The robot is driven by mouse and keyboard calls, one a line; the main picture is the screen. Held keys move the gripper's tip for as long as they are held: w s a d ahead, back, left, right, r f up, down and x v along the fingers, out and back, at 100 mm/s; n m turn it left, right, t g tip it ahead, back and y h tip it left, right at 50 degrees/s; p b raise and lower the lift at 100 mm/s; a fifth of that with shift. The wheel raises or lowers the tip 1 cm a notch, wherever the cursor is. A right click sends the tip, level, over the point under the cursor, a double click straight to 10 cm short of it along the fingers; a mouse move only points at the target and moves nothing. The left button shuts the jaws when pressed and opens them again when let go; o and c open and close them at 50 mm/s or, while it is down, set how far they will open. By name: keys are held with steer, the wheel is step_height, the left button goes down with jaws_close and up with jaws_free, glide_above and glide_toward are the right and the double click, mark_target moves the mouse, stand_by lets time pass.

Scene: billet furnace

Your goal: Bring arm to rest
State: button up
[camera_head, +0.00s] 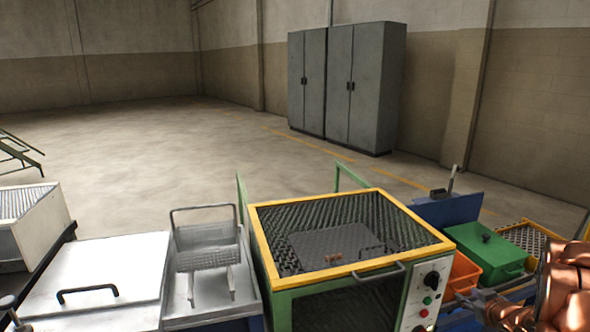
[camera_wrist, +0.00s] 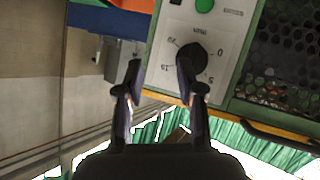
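My gripper (camera_wrist: 159,80) shows in the wrist view with its two dark fingers apart and nothing visible between them. It is in front of the furnace's white control panel (camera_wrist: 221,45), which has a black dial (camera_wrist: 191,57) and a green button (camera_wrist: 204,5). I cannot tell whether a finger touches the panel. In the head view, part of my copper-coloured arm shows at the lower right edge, and the gripper's fingers cannot be made out there. The furnace (camera_head: 345,271), with a yellow-edged mesh top and green frame, stands at the centre front.
Left of the furnace are a metal basin with a wire basket (camera_head: 205,255) and a white lidded unit (camera_head: 97,279). Right of it are an orange bin (camera_head: 463,272) and a green box (camera_head: 488,252), close to my arm. Grey cabinets (camera_head: 347,85) stand behind; the floor between is open.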

steer(key=s+a+r+m+g+h+p, duration=0.2)
steer(key=s+a+r+m+g+h, duration=0.1)
steer(key=s+a+r+g, duration=0.55)
steer(key=s+a+r+g+y+p, duration=0.1)
steer(key=s+a+r+g+y, duration=0.1)
steer(key=s+a, duration=1)
steer(key=s+a+r+g+y+p, duration=0.1)
steer(key=s+a+r+g+y, duration=0.1)
steer(key=s+a, duration=1)
steer(key=s+r+g, duration=0.1)
steer(key=s+g, duration=0.1)
steer(key=s, duration=0.4)
steer(key=shift+s+a+n, duration=0.3)
steer(key=shift+s, duration=0.1)
steer(key=shift+s, duration=0.1)
